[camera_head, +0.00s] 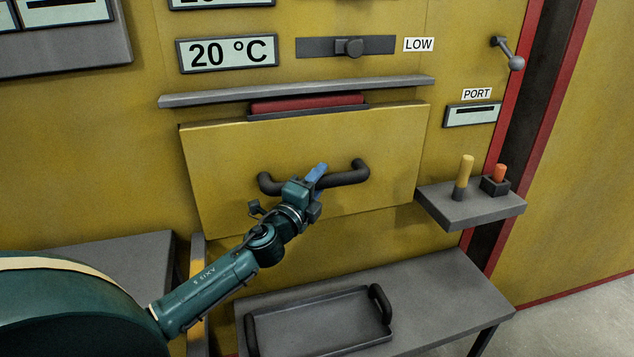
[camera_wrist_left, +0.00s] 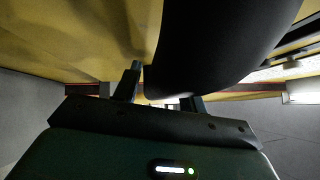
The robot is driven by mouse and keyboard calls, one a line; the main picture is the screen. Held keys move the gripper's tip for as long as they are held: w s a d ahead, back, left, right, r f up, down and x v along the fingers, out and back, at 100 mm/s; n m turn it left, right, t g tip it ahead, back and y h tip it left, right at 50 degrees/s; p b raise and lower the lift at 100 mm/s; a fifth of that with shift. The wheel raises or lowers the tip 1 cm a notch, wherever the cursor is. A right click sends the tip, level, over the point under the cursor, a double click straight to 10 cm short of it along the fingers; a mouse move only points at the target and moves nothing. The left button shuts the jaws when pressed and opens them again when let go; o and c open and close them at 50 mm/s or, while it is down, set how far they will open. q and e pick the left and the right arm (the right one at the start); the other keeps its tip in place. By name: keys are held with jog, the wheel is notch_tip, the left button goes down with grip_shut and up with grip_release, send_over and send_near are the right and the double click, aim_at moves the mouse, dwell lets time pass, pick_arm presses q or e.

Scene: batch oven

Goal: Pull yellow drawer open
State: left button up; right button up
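The yellow drawer (camera_head: 225,165) stands a little out from the oven wall, its top leaning toward me. A dark curved handle (camera_head: 349,177) crosses its front. My left gripper (camera_head: 317,178) is at the middle of the handle, with one blue finger lying across it. In the left wrist view the dark handle (camera_wrist_left: 215,45) runs between the fingers of my left gripper (camera_wrist_left: 160,95) and fills the gap, so the gripper looks shut on it. The handle partly hides one finger there. My right gripper is in neither view.
A grey ledge (camera_head: 300,91) runs above the drawer, with a red piece (camera_head: 307,103) under it. A small shelf (camera_head: 490,208) with yellow and orange pegs juts out at right. Below, a grey bench (camera_head: 440,285) carries a dark tray (camera_head: 320,325) with handles.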

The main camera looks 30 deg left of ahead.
pick_arm(q)
grip_shut()
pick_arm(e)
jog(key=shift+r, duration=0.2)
